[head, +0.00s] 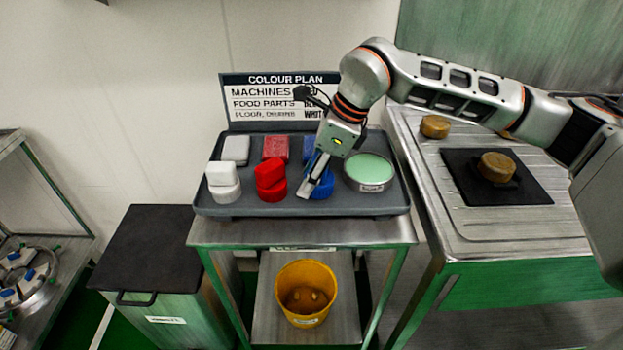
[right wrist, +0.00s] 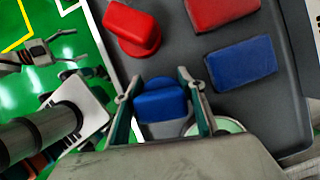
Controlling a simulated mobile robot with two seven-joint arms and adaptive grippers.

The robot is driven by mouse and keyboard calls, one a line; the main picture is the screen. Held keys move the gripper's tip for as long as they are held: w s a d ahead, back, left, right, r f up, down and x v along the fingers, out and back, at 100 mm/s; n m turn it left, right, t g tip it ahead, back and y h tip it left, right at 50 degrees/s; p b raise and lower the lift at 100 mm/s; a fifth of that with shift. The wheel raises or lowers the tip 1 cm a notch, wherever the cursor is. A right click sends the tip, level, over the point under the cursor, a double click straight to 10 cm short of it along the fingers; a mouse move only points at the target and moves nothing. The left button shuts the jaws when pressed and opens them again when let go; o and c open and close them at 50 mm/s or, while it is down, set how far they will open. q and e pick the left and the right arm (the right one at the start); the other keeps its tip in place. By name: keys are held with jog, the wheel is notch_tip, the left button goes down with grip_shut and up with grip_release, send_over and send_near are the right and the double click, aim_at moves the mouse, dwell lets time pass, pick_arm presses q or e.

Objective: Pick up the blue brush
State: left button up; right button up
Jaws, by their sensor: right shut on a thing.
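The blue brush (head: 323,187) stands in the front row of a dark grey tray (head: 230,209), partly hidden behind my right gripper (head: 314,176). My right gripper reaches down from the upper right and is shut on the blue brush. In the right wrist view the blue brush (right wrist: 161,103) sits between the two fingers of my right gripper (right wrist: 165,100). Its lower part is partly hidden there. My left gripper (right wrist: 76,46) shows small at the left of the right wrist view, fingers apart and empty; it is outside the head view.
A red brush (head: 270,180) and a white brush (head: 223,182) stand left of it. A blue pad (right wrist: 241,63) and a red pad (head: 276,147) lie behind. A round green-topped tin (head: 369,171) stands close on the right. A sign (head: 275,98) rises behind the tray.

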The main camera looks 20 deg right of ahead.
pick_arm(q)
jog(key=shift+s+d+r+p, duration=0.2)
jog(key=shift+s+r+p, duration=0.15)
jog(key=shift+p, duration=0.5)
pick_arm(e)
notch_tip(320, 180, up, 19)
pick_arm(q)
jog(key=shift+w+r, duration=0.1)
pick_arm(e)
jog(key=o, duration=0.3)
pick_arm(q)
jog(key=shift+w+r, duration=0.1)
pick_arm(e)
jog(key=shift+c, duration=0.3)
jog(key=shift+f, duration=0.15)
